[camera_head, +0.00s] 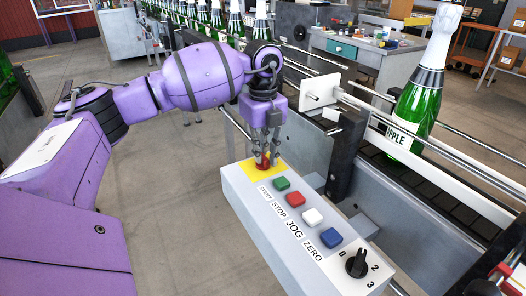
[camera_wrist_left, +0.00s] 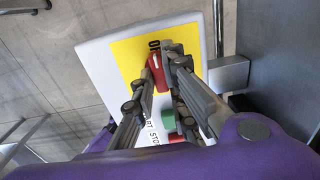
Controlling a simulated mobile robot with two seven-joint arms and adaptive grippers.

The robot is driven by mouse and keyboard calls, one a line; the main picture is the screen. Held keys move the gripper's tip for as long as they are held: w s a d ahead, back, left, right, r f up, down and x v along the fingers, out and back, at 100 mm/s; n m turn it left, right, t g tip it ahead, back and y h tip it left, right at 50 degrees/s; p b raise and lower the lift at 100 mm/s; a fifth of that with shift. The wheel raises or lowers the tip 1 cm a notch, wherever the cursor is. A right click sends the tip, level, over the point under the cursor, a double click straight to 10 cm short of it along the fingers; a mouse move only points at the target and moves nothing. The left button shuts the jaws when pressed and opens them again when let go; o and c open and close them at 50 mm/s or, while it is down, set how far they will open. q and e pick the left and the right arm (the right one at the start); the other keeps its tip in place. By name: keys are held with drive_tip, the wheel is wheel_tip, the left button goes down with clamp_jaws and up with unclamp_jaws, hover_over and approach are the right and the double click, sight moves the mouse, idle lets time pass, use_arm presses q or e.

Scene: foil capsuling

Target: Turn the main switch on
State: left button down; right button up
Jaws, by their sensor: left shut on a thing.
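The main switch (camera_head: 262,163) is a red handle on a yellow plate (camera_head: 247,171) at the far end of the grey control box. My left gripper (camera_head: 266,152) points down over it, with its fingers closed around the red handle. In the left wrist view the red handle (camera_wrist_left: 158,75) lies between the two fingertips of the gripper (camera_wrist_left: 164,60), on the yellow plate (camera_wrist_left: 131,58). The fingers partly hide the switch. My right gripper does not show.
The control box (camera_head: 247,215) also carries green (camera_head: 282,184), red (camera_head: 295,199), white (camera_head: 313,216) and blue (camera_head: 332,238) buttons and a black rotary knob (camera_head: 357,263). A green bottle (camera_head: 417,100) stands on the conveyor behind rails. Open floor lies left of the box.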

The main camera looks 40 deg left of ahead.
use_arm(q)
drive_tip(key=shift+r, duration=0.1)
drive_tip(key=m+p, duration=0.2)
drive_tip(key=m, duration=0.1)
drive_tip(key=shift+m, duration=0.4)
drive_tip(key=m+p, duration=0.2)
drive_tip(key=m, duration=0.2)
drive_tip(key=shift+m, duration=0.3)
drive_tip(key=m+p, duration=0.1)
drive_tip(key=m, duration=0.4)
drive_tip(key=shift+m, duration=2.1)
drive_tip(key=c, duration=1.8)
unclamp_jaws()
drive_tip(key=shift+o, duration=0.2)
